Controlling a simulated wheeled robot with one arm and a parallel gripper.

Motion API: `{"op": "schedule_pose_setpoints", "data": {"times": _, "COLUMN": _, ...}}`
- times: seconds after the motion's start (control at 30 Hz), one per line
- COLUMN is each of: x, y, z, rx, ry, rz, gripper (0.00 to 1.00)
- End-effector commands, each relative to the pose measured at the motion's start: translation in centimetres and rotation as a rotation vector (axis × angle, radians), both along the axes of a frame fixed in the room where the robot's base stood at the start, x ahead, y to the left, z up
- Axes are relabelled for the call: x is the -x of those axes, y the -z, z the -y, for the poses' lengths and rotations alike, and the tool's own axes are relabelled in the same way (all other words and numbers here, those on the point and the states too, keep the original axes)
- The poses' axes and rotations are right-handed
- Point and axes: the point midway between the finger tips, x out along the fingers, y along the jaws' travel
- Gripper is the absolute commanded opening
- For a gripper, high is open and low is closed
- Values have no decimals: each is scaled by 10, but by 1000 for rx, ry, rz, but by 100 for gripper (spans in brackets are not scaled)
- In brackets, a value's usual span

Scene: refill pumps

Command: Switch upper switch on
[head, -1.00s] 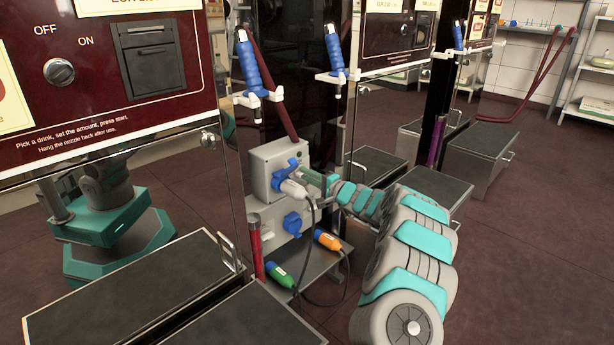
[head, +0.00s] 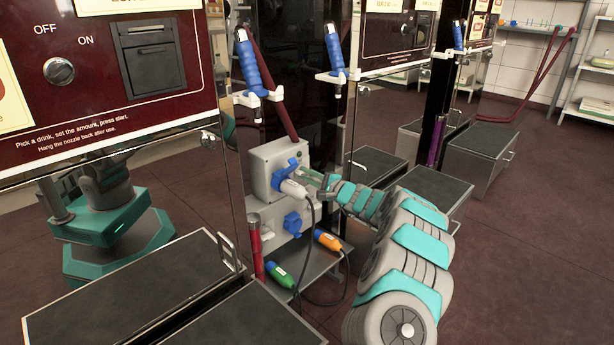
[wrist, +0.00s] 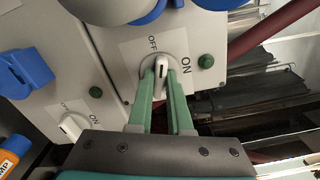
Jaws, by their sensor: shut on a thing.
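The upper switch (wrist: 162,68) is a white rotary knob on the grey upper socket box (head: 262,168), with OFF and ON labels beside it. In the wrist view the green fingers of my gripper (wrist: 166,76) are shut on the knob, one on each side. The knob's dark mark is near the top, between the OFF and ON labels; its exact setting is hard to tell. In the head view my gripper (head: 316,180) reaches the box's right side and hides the knob. A dark green lamp (wrist: 206,61) sits beside the upper switch.
A lower switch (wrist: 75,125) with its own lamp (wrist: 96,92) is close by. Green (head: 280,274) and orange (head: 328,240) connectors lie on the shelf below.

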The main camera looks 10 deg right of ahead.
Motion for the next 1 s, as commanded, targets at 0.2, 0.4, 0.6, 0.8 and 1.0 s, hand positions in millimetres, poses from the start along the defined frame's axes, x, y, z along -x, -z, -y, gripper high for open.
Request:
{"op": "schedule_pose_setpoints", "data": {"times": 0.2, "x": 0, "y": 1, "z": -1, "rx": -165, "ry": 0, "rz": -123, "gripper": 0}}
{"op": "schedule_pose_setpoints", "data": {"times": 0.4, "x": 0, "y": 2, "z": -1, "rx": -317, "ry": -1, "rz": -235, "gripper": 0}}
{"op": "schedule_pose_setpoints", "data": {"times": 0.6, "x": 1, "y": 2, "z": 0, "rx": -472, "ry": 0, "rz": -347, "gripper": 0}}
{"op": "schedule_pose_setpoints", "data": {"times": 0.8, "x": 1, "y": 1, "z": 0, "rx": -626, "ry": 0, "rz": -458, "gripper": 0}}
{"op": "schedule_pose_setpoints", "data": {"times": 1.0, "x": 0, "y": 0, "z": 0, "rx": -776, "ry": 0, "rz": -566, "gripper": 0}}
